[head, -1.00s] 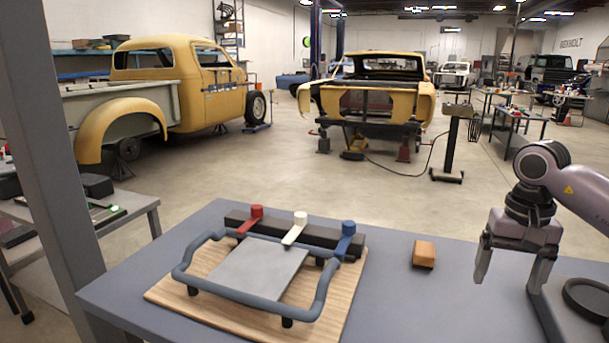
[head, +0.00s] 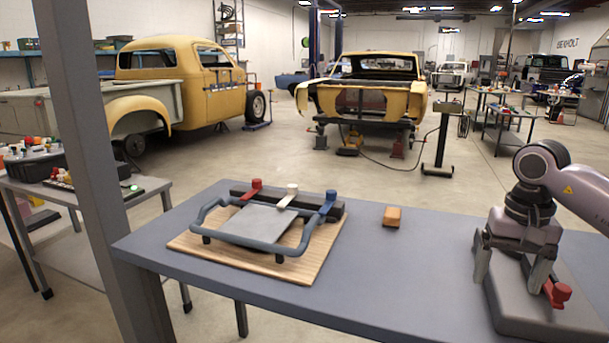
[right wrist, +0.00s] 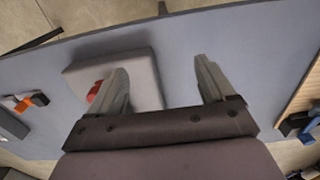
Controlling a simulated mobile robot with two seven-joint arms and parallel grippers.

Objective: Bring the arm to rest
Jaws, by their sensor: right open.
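My right gripper (head: 512,265) is open, fingers pointing down, at the right of the blue-grey table (head: 370,285). In the head view it hangs in front of a grey block-like base (head: 520,318) with a red-topped part (head: 557,294). In the right wrist view both fingers of the right gripper (right wrist: 165,85) are spread with nothing between them. The grey base (right wrist: 145,75) lies beyond the left finger, which partly hides the red part. My left gripper is not in view.
A wooden board (head: 260,268) holds a grey plate (head: 258,222), a blue-grey tubular frame (head: 275,247) and red, white and blue clamps. An orange block (head: 392,217) lies near the table's far edge. A post (head: 85,150) stands at left. The table middle is clear.

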